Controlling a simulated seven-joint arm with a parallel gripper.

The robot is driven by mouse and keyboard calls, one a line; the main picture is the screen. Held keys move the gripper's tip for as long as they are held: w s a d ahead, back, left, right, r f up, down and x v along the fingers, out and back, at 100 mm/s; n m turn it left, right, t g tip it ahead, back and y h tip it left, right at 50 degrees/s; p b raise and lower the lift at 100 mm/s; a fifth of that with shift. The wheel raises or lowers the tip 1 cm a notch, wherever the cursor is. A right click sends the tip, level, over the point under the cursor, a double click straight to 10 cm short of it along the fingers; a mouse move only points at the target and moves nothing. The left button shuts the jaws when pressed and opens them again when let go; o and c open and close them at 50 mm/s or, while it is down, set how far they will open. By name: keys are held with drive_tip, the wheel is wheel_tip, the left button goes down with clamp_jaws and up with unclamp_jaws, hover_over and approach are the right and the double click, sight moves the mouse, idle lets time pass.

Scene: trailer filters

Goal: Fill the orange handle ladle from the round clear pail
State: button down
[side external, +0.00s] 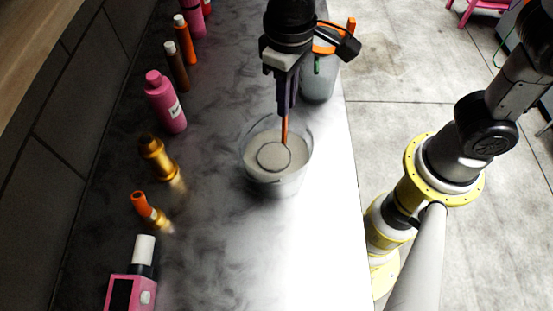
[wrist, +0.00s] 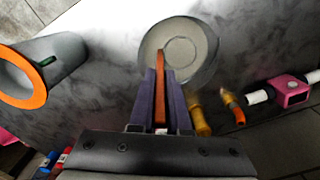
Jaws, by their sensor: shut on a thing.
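The round clear pail (side external: 291,186) stands on the counter and holds a pale grey material; it also shows in the wrist view (wrist: 207,68). My gripper (side external: 286,108) is above the pail, pointing down, and is shut on the orange handle of the ladle (side external: 274,156). The handle (wrist: 159,95) runs between the two fingers in the wrist view. The ladle's round bowl is inside the pail's rim, at the surface of the pale contents. I cannot tell how much the bowl holds.
A grey container with an orange rim (side external: 318,84) stands behind the pail, close to my arm. A pink bottle (side external: 166,102), gold bottle (side external: 157,158), orange-topped bottle (side external: 149,212) and pink device (side external: 131,287) line the left side. The counter (side external: 235,250) in front of the pail is clear.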

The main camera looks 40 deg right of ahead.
drive_tip(key=shift+r, duration=5.35)
